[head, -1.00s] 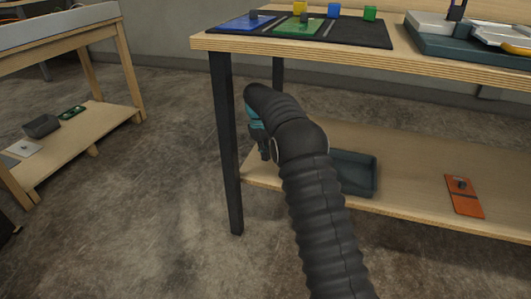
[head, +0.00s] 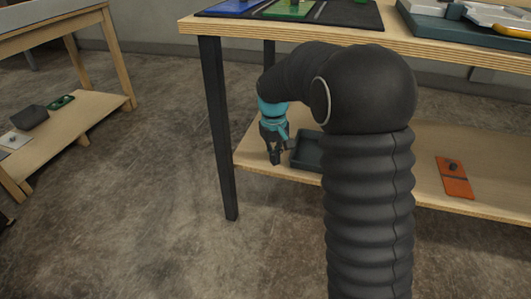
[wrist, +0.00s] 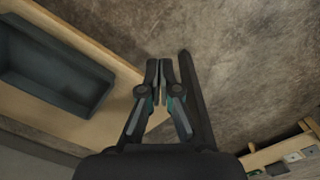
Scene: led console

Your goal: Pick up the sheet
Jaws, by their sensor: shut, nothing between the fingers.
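Several flat sheets are in the head view, and I cannot tell which one the task means. An orange sheet with a dark knob (head: 455,182) lies on the right part of the lower shelf. A blue sheet (head: 230,7) and a green sheet (head: 286,10) lie on the bench top, cut by the upper edge. A pale sheet (head: 14,141) lies on the left bench's low shelf. My gripper (head: 275,160) points down near the left end of the lower shelf, far left of the orange sheet. In the wrist view its fingers (wrist: 158,64) are together and empty.
A dark tray (head: 308,152) stands on the lower shelf (head: 405,185), just right of my gripper; it also shows in the wrist view (wrist: 50,65). A black table leg (head: 218,130) stands left of my gripper. The floor (head: 150,220) in front is clear.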

